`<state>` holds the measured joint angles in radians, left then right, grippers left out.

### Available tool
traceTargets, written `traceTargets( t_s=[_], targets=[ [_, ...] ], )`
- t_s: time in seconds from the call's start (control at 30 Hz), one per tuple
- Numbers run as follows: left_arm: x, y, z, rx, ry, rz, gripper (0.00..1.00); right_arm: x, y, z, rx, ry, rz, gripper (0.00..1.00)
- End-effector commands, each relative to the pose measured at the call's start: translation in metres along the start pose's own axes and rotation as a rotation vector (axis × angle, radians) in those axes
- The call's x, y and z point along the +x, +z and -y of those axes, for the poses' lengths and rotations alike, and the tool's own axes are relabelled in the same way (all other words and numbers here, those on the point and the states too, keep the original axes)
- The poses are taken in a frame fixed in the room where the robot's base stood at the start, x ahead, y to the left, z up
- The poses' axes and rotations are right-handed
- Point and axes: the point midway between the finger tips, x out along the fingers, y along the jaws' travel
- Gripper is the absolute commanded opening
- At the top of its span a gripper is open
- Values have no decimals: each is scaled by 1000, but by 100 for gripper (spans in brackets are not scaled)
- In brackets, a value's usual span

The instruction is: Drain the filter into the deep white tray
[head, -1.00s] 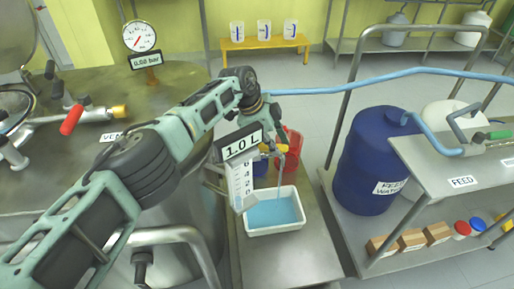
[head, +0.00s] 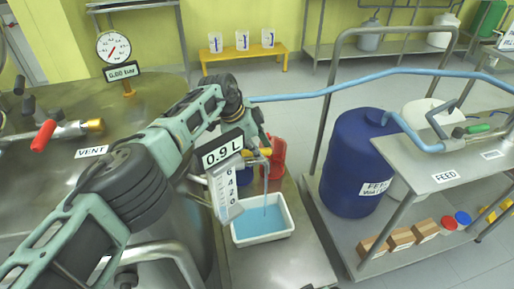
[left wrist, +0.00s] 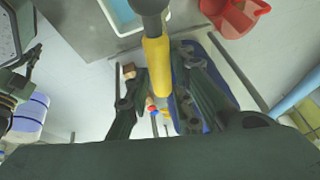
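The deep white tray (head: 291,231) sits on a steel surface below the filter outlet and holds blue liquid. A thin stream (head: 266,190) falls into it from the outlet. The display above reads 0.9 L (head: 222,149), beside a graduated gauge (head: 225,190). My left gripper (head: 262,146) is at the yellow valve handle below the filter line. In the left wrist view, the yellow handle (left wrist: 157,65) lies between the fingers of my left gripper (left wrist: 162,72), which look closed on it. The tray (left wrist: 122,16) shows at the top there. My right gripper is out of view.
A red container (head: 276,158) stands just behind the tray. A blue drum (head: 350,160) and a FEED bench (head: 465,165) stand to the right. A blue hose (head: 340,88) crosses behind. The vessel's pressure gauge (head: 114,46) display reads 0.00 bar.

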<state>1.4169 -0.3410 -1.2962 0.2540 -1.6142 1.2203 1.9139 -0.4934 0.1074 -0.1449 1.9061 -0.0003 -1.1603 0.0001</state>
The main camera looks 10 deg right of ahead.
Motion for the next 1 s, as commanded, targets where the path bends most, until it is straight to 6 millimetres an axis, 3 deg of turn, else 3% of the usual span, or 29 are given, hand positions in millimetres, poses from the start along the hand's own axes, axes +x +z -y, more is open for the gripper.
traceTargets(
  t_s=[0.17, 0.57, 0.87, 1.0],
  targets=[
    [0, 0, 0, 0, -1, -1, 38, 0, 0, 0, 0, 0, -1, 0],
    [-4, -1, 1, 2, -3, -4, 38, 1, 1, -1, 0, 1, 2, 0],
    [-32, 1, 1, 4, -4, -3, 38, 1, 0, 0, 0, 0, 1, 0],
    [-63, 1, 2, 4, -5, -1, 38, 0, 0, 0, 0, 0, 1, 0]
  ],
)
